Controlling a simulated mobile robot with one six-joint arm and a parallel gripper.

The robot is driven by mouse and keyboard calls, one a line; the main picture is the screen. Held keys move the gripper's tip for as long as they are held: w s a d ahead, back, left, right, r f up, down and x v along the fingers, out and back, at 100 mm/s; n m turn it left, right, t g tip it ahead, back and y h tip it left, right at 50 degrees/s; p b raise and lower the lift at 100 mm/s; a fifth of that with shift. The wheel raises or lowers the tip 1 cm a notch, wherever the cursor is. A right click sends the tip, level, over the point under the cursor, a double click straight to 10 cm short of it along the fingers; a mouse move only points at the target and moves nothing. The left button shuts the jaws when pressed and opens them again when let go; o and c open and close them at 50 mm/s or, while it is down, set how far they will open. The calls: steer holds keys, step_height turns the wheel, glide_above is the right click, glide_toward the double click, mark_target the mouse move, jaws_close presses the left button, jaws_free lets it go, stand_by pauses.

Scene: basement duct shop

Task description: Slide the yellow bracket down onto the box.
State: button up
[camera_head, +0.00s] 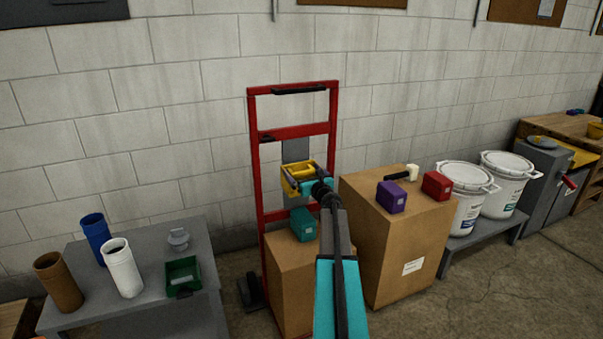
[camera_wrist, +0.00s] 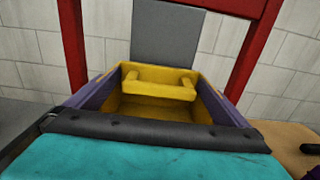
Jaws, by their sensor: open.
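The yellow bracket (camera_head: 302,171) is at the grey upright plate (camera_head: 295,150) of a red hand truck, above a cardboard box (camera_head: 291,270). Contact is unclear. My arm partly hides the box.
A teal block (camera_head: 303,225) sits on the box, below the bracket. The red hand truck frame (camera_head: 254,170) rises on both sides. A taller carton (camera_head: 400,245) at right bears purple (camera_head: 391,197) and red (camera_head: 437,186) blocks. A grey table (camera_head: 75,262) with cups stands at left.

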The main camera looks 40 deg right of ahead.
steer(key=shift+w, duration=0.15)
steer(key=shift+c, duration=0.4)
steer(key=c, duration=1.4)
step_height(320, 180, down, 13)
steer(key=b, duration=1.2)
steer(key=shift+f, duration=0.15)
steer(key=shift+a+f, duration=0.1)
steer(key=o, duration=1.4)
steer(key=shift+o, duration=0.4)
